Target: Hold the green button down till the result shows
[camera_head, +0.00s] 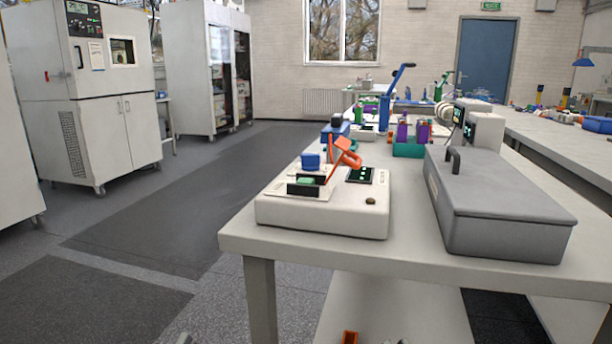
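A low white device (322,216) stands near the left front corner of the white table. On its top a green button (306,181) shows between dark side plates, partly hidden by the front plate. A red-orange lever (342,158) stands tilted up behind it, beside a blue block (310,161). A small dark display (360,175) with a few pale green marks lies to the right of the button; its marks are too small to read. A dark knob (370,201) sits at the front right. Neither of my grippers can be made out in this view.
A grey lidded case (500,215) with a dark handle stands to the right of the device on the table (410,257). Purple cells in a green holder (408,150) and a blue lever press (385,112) stand behind. Open floor lies to the left.

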